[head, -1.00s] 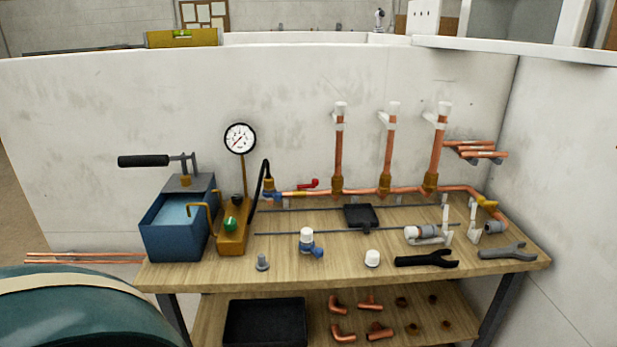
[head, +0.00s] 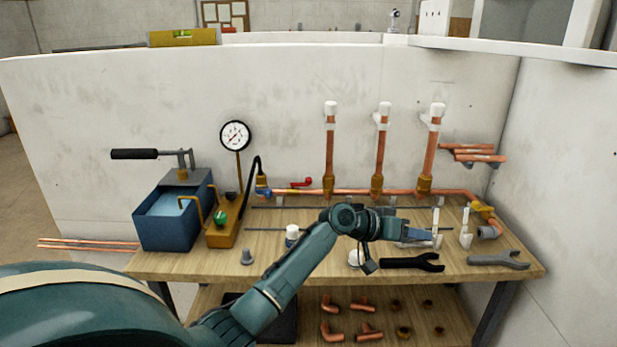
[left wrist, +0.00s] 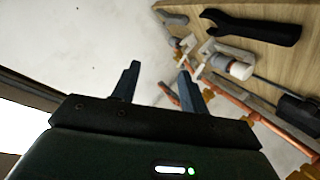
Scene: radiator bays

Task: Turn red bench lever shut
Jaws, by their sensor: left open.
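The red lever (head: 301,182) sits on the horizontal copper pipe (head: 350,192) at the back of the wooden bench. It lies roughly along the pipe, its handle pointing right. It is not clearly visible in the left wrist view. My left gripper (head: 430,237) is over the right half of the bench, well to the right of the lever and pointing right. In the left wrist view its two fingers (left wrist: 159,72) are apart with nothing between them. My right gripper is not in view.
A blue test pump (head: 175,215) and a pressure gauge (head: 235,136) stand on the left. Three upright copper pipes rise behind the bench. A black wrench (head: 412,262) and a grey wrench (head: 498,259) lie at the front right. Wall panels close the back and right.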

